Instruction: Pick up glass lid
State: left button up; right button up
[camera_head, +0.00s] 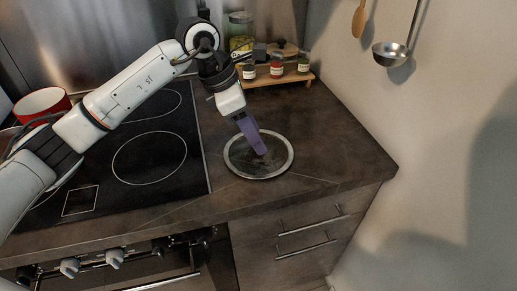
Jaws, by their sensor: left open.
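The glass lid (240,164) lies flat on the dark countertop, right of the cooktop. It is round and see-through with a pale rim. My left gripper (260,150) points down over the lid's middle, its purple fingers in front of the lid's centre. Any knob on the lid is hidden behind the fingers. The gripper is open, and I cannot tell whether the fingers touch the lid. My right gripper is not in view.
The black cooktop (150,157) is left of the lid, with a red pot (42,104) at its far left. A wooden rack (290,80) with small jars stands behind. A ladle (392,54) hangs on the right wall. The counter right of the lid is clear.

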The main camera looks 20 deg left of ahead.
pick_arm(q)
jog(key=shift+w+d+f, duration=0.1)
jog(key=shift+d+f, duration=0.05)
jog(key=shift+f, duration=0.3)
jog(key=shift+c, duration=0.2)
grip_shut()
jog(key=shift+r, duration=0.1)
